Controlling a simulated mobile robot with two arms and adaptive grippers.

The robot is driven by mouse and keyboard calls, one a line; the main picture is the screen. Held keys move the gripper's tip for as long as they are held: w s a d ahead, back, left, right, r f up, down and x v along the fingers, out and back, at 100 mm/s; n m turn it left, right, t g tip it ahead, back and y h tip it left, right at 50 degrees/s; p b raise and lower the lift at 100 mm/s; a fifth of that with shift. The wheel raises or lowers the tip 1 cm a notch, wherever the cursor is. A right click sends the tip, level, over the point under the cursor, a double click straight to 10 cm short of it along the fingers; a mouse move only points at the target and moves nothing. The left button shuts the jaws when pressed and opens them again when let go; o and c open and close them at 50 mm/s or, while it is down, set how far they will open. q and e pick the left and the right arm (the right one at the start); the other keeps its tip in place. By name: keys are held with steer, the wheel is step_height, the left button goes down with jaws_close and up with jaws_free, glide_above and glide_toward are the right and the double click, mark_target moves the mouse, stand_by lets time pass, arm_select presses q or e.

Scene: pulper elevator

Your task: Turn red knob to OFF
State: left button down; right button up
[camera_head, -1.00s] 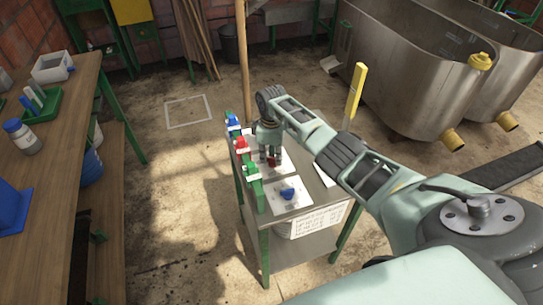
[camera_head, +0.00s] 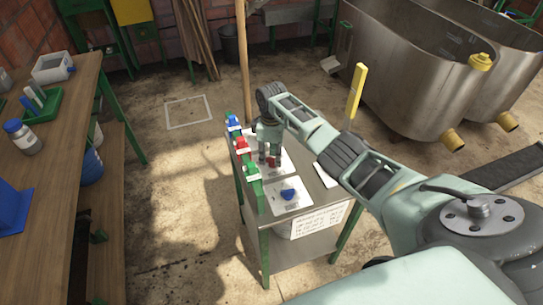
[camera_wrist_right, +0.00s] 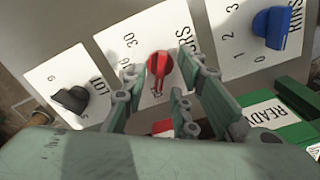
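The red knob (camera_wrist_right: 159,65) sits on a white label plate, between a black knob (camera_wrist_right: 70,99) and a blue knob (camera_wrist_right: 273,27). Its grip points toward the bottom of the wrist view; the mark there is too small to read. My right gripper (camera_wrist_right: 163,72) is open, with fingers on both sides of the red knob and visible gaps to it. In the head view the right gripper (camera_head: 271,149) points down over the panel, and the red knob (camera_head: 271,162) partly shows below its fingers. My left gripper is not in view.
Red, green and blue tags (camera_head: 241,148) line the panel stand's left edge. A wooden pole (camera_head: 243,60) stands behind it. A wooden bench (camera_head: 60,180) is at left, steel tanks (camera_head: 410,70) at upper right. Floor between bench and stand is clear.

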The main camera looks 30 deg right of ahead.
step_height(320, 180, up, 11)
stand_by(0.3)
stand_by(0.5)
